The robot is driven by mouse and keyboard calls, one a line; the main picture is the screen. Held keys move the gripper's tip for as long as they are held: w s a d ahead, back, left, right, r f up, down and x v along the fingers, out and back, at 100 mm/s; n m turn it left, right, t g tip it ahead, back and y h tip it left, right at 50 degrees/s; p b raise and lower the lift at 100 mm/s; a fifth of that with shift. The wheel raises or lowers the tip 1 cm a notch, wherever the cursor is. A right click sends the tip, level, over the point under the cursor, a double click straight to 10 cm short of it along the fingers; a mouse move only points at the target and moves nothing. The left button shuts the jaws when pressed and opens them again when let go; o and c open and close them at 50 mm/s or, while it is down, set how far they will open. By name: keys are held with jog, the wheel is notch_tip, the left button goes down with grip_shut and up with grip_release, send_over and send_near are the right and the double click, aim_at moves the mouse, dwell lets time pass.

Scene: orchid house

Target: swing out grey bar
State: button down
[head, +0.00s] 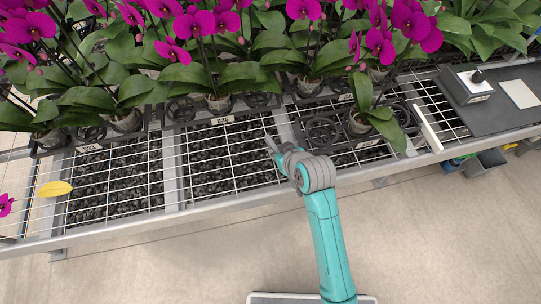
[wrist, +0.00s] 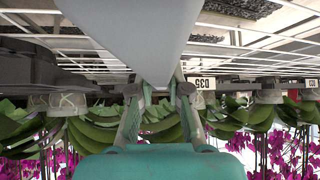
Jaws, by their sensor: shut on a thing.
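A grey bar (head: 284,127) runs front to back across the bench between two wire mesh panels in the head view. The bar's near part is hidden under my arm. My gripper (head: 276,149) is at the bar, with its fingers pointing towards the back of the bench. In the wrist view, which is upside down, the bar (wrist: 165,35) fills the upper middle and narrows towards the fingertips. My gripper (wrist: 163,92) is shut there, one finger on each side of the bar. The exact contact is too small to tell.
Potted magenta orchids (head: 200,50) in dark trays (head: 190,115) stand close behind my gripper. One orchid (head: 362,120) stands to its right. A yellow leaf (head: 54,189) lies at left. A grey box (head: 465,85) with a plug sits at right. The floor before the bench is clear.

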jog(key=shift+w+d+m+t+h, duration=0.2)
jog(key=shift+w+d+m+h, duration=0.1)
jog(key=shift+d+m+h, duration=0.4)
jog(key=shift+w+d+m+t+h, duration=0.25)
jog(key=shift+d+m+h, duration=0.25)
jog(key=shift+m, duration=0.4)
jog(key=shift+d, duration=0.15)
jog(key=c, duration=1.1)
grip_release()
jog(key=shift+r, duration=0.1)
jog(key=v, duration=1.2)
jog(key=shift+d+f, duration=0.1)
jog(key=shift+f, duration=0.1)
